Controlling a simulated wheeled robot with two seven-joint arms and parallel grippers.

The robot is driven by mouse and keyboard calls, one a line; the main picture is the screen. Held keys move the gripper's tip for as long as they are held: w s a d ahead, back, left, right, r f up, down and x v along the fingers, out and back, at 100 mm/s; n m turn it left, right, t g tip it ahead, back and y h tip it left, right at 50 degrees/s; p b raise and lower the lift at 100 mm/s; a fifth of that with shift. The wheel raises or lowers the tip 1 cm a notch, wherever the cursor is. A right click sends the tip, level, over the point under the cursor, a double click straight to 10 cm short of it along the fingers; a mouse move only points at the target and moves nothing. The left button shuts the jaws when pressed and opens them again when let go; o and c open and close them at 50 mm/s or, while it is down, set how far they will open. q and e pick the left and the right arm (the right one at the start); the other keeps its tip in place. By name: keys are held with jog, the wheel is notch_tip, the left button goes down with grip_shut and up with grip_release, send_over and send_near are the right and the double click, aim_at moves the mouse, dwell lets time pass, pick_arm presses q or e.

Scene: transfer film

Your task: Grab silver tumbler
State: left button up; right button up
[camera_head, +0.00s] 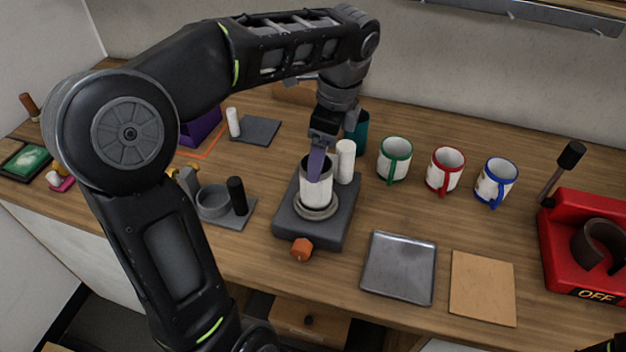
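A silver-white tumbler (316,190) with a dark inside stands upright on the round ring of a dark grey base unit (285,222) at the middle of the table. My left gripper (316,165) points down from above, and a purplish-grey finger reaches into or across the tumbler's mouth. The second finger cannot be made out, so I cannot tell whether the gripper is closed on the wall. My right gripper is not in view; only a dark bit of my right arm seems to show at the bottom right corner.
A white cylinder (345,160) stands right behind the tumbler, with a teal cup (358,135) beyond. Green-, red- (445,170) and blue-trimmed mugs stand to the right. A metal tray (399,268), a tan board (482,288) and a red press (570,230) lie farther right. A grey holder (213,203) is left.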

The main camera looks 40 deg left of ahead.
pick_arm(q)
jog(key=f+b, duration=0.2)
jog(key=shift+a+f+b, duration=0.25)
jog(key=shift+f+b, duration=0.05)
jog(key=shift+b, duration=0.05)
jog(key=shift+s, duration=0.1)
jog(key=f, duration=0.1)
jog(key=f+p, duration=0.1)
jog(key=f, duration=0.1)
jog(key=a+f, duration=0.1)
jog(key=shift+s+f, duration=0.25)
jog(key=shift+f, duration=0.3)
